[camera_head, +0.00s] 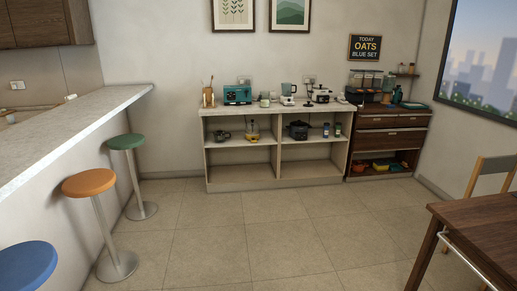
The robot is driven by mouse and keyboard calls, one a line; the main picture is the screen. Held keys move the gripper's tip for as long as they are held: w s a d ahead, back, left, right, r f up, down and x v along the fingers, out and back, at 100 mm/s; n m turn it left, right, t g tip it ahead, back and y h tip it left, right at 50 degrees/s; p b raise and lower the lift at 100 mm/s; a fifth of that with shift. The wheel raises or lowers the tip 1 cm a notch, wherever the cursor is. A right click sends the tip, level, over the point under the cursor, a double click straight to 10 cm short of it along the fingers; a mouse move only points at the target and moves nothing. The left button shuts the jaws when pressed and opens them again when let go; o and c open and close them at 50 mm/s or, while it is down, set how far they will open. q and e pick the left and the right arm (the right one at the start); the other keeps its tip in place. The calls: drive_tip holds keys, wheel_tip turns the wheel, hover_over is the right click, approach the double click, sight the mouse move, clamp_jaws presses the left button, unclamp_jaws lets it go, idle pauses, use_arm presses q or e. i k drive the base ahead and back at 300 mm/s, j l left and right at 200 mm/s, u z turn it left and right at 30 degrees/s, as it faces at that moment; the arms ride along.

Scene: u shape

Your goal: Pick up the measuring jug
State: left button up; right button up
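I cannot make out a measuring jug for sure; things on the far counter are small at this distance. A clear, jug-like vessel with a pale base (289,94) stands on the counter top (235,108), but it may be a blender. A small pale green container (265,100) stands to its left. A vessel with yellow parts (252,132) is on the shelf below, beside dark mugs (223,135). Neither of my grippers is in view.
Open tiled floor (240,230) lies before the shelf unit. A long counter (60,130) with green (126,142), orange (89,182) and blue (26,268) stools lines the left. A wooden table (480,225) and chair (492,172) stand at right, beyond them a drawer cabinet (392,137).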

sight(264, 95)
drive_tip(key=i+u, duration=0.1)
drive_tip(key=i, duration=1.75)
drive_tip(key=i+z, duration=0.15)
drive_tip(key=i, duration=0.45)
drive_tip(key=i+j+z, duration=0.1)
drive_tip(key=i, duration=0.5)
drive_tip(key=i+j+z, duration=0.15)
drive_tip(key=i+j, duration=0.15)
drive_tip(key=i, duration=0.3)
